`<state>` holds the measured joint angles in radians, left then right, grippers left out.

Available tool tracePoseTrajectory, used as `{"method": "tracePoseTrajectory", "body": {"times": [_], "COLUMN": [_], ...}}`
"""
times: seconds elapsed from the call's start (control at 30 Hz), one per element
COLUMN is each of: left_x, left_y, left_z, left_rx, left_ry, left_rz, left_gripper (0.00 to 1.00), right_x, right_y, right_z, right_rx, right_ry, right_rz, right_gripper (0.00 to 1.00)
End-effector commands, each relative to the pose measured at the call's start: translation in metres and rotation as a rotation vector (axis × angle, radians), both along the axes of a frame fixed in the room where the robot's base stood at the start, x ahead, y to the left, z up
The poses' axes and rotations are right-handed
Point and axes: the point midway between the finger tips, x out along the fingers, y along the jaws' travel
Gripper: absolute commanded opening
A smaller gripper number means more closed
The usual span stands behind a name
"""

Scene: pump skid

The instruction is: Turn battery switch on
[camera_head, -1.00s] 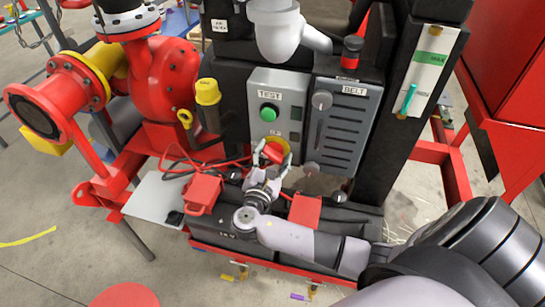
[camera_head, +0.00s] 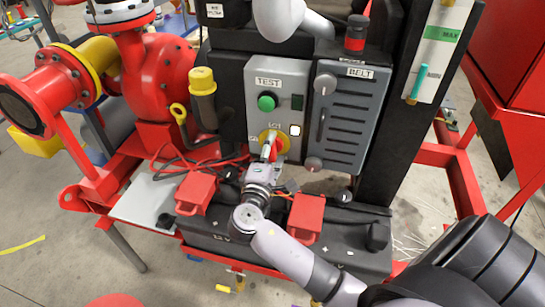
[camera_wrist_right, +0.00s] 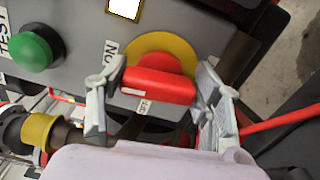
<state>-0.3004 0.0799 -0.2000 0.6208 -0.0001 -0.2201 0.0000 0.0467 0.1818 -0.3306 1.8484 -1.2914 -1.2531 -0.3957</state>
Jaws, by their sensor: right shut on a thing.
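The battery switch is a red handle on a round yellow plate, low on the grey panel (camera_head: 291,84). In the right wrist view the red handle (camera_wrist_right: 158,86) and the yellow plate (camera_wrist_right: 160,42) show close up. My right gripper (camera_head: 268,150) reaches up to the switch from below and partly covers it in the head view. In the right wrist view its two grey fingers (camera_wrist_right: 160,100) stand at either end of the red handle, shut on it. An "ON" label (camera_wrist_right: 109,51) is beside the plate. My left gripper is not in view.
A green TEST button (camera_head: 266,102) is above the switch. A small white light (camera_head: 295,130) glows beside it. A grey BELT cover (camera_head: 338,120) is to the right. The black battery (camera_head: 340,240) with red terminal covers (camera_head: 195,193) lies below, with loose cables at left.

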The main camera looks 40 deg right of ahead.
Motion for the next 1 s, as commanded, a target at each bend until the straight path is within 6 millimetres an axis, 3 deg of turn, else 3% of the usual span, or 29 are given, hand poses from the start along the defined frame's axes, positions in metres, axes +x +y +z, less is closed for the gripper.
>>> {"method": "tracePoseTrajectory", "body": {"times": [0.3, 0.83, 0.87, 1.0], "left_x": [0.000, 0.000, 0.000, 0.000], "left_y": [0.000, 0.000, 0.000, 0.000], "left_z": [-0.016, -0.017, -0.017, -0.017], "left_rx": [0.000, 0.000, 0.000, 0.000], "left_ry": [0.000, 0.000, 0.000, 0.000], "left_rz": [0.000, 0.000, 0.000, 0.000], "left_gripper": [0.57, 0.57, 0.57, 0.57], "right_x": [0.000, 0.000, 0.000, 0.000], "right_y": [0.000, 0.000, 0.000, 0.000], "right_z": [-0.003, -0.002, -0.002, -0.002], "right_rx": [0.078, 0.095, 0.094, 0.094], "right_ry": [-0.087, -0.105, -0.105, -0.104], "right_rz": [-0.001, 0.000, -0.001, 0.000], "right_gripper": [0.32, 0.32, 0.60, 0.70]}}
